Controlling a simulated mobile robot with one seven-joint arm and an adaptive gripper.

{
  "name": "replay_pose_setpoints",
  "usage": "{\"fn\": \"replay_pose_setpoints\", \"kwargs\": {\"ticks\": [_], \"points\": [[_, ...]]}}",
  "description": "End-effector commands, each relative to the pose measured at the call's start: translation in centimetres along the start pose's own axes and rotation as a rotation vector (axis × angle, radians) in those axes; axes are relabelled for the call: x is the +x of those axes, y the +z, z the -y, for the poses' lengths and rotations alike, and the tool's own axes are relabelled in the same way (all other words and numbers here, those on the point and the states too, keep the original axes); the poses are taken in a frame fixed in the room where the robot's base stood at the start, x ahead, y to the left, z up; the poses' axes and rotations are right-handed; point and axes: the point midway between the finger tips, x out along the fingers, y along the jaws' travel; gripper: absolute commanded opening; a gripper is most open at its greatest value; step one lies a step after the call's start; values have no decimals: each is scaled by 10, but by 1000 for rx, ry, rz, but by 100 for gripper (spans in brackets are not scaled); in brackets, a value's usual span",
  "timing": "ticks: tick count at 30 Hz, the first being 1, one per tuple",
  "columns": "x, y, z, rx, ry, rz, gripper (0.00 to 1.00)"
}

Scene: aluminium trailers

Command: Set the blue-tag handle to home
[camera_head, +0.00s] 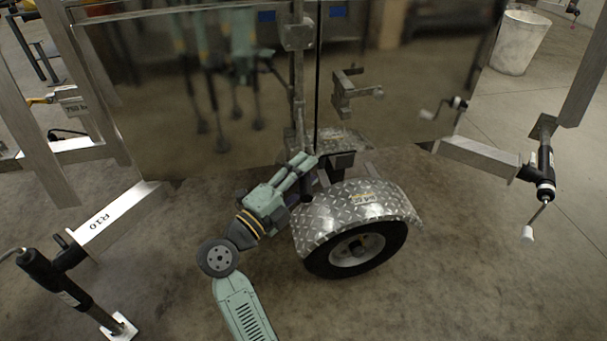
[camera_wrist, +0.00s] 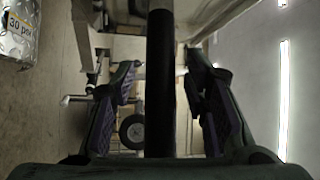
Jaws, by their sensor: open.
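Two small blue tags (camera_head: 266,16) and (camera_head: 338,12) sit near the top edge of the shiny trailer panels. A metal vertical rod (camera_head: 298,75) runs down the panel seam. My gripper (camera_head: 308,168) is at the lower end of this rod, just above the wheel fender. In the wrist view my gripper (camera_wrist: 160,108) is open, with a purple-padded finger on each side of a dark upright bar (camera_wrist: 160,60). The bar shows between the fingers; I cannot tell whether they touch it. I cannot tell which handle belongs to a blue tag.
A diamond-plate fender (camera_head: 352,208) over a tyre (camera_head: 357,250) lies close below my gripper. A metal latch bracket (camera_head: 352,95) sticks out from the right panel. Jack cranks (camera_head: 541,185) stand at the right.

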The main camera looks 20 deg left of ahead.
Motion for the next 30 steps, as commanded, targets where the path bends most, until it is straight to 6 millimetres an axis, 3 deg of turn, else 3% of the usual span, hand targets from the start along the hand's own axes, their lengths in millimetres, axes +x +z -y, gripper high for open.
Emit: {"fn": "replay_pose_setpoints", "kwargs": {"ticks": [2, 20, 30], "points": [[0, 0, 0, 0, 0, 0, 41], [0, 0, 0, 0, 0, 0, 1], [0, 0, 0, -1, 1, 0, 0]]}}
